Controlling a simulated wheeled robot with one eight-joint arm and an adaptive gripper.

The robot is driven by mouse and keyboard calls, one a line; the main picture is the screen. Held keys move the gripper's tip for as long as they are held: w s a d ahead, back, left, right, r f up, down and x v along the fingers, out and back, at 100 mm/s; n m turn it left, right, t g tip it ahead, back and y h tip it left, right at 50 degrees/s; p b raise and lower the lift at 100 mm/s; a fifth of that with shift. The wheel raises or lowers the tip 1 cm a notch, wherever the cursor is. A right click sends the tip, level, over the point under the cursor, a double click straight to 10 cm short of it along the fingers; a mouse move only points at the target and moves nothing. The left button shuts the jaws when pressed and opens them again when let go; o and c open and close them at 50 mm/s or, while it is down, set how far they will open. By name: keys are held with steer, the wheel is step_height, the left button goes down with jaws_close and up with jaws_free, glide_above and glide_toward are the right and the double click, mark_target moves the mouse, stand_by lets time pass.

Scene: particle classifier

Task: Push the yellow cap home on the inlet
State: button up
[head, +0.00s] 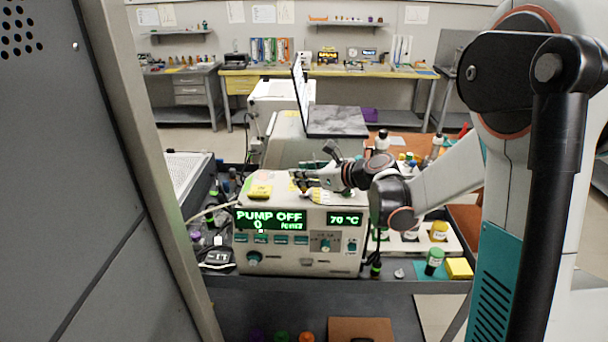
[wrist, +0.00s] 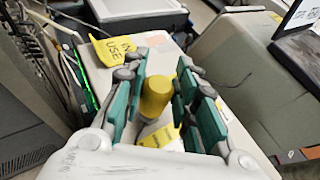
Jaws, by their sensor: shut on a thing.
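The yellow cap (wrist: 156,93) stands between the teal-padded fingers of my gripper (wrist: 159,98) in the wrist view, above the top of the cream machine (wrist: 97,72). My gripper is shut on it. In the head view my gripper (head: 312,183) is over the top of the same machine (head: 295,260), and its fingers largely hide the cap there. The inlet is hidden below the cap and fingers, so I cannot tell how far the cap sits on it.
A folded yellow sign (head: 260,191) stands on the machine's top, left of my gripper. The machine's front display (head: 270,220) reads PUMP OFF and 70 °C. A laptop (head: 337,121) is behind. A green-capped vial (head: 434,261) and yellow block (head: 459,268) are at right.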

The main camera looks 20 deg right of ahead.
steer(key=shift+f+b, duration=0.6)
steer(key=shift+f, duration=0.15)
steer(key=o, duration=1.1)
steer(key=shift+c, duration=0.2)
steer(key=v, duration=1.2)
steer(key=shift+r, duration=0.1)
